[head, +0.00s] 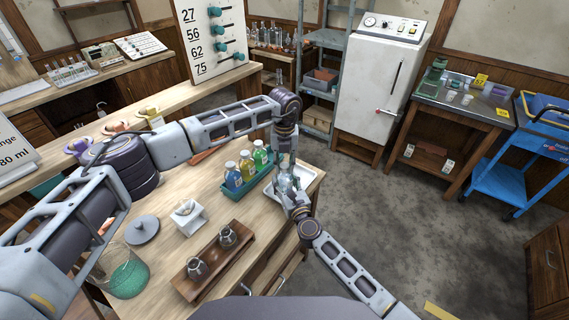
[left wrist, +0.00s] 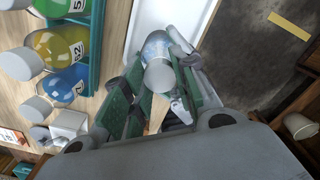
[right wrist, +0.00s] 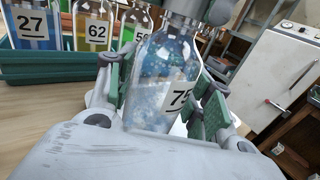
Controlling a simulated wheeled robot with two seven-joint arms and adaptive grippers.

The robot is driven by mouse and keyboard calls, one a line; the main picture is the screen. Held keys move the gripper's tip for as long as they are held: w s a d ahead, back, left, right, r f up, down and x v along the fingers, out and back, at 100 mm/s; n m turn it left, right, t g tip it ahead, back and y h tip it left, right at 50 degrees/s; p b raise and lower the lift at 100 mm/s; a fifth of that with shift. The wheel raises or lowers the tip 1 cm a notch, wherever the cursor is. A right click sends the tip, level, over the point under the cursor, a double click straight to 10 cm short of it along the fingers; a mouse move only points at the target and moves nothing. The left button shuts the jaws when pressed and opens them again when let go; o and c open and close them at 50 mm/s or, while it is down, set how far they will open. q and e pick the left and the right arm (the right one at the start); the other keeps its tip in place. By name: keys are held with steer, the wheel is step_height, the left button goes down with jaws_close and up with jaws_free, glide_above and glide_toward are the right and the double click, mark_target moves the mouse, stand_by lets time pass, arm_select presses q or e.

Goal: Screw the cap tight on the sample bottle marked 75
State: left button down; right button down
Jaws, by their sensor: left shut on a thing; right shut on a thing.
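The sample bottle marked 75 (right wrist: 160,80) is clear glass with pale blue, speckled contents. It stands roughly upright over the white tray (head: 315,176); I cannot tell whether it touches the tray. My right gripper (right wrist: 163,95) is shut around the bottle's body, with a green pad on each side. The grey cap (left wrist: 159,77) is at the bottle's top in the left wrist view. My left gripper (left wrist: 155,95) comes from above and is shut on the cap. In the head view the left gripper (head: 286,160) hides most of the cap. How tight the cap sits does not show.
A green rack (head: 237,191) with bottles marked 27, 62 and 56 stands close left of the tray. Floor to the right is clear.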

arm_select(q)
steer(key=m, duration=0.3)
steer(key=shift+m, duration=0.4)
steer(key=m, duration=0.4)
steer(key=shift+m, duration=0.3)
steer(key=m, duration=0.7)
steer(key=shift+m, duration=0.4)
steer(key=c, duration=1.1)
jaws_free()
steer(key=shift+o, duration=0.2)
step_height(320, 180, up, 12)
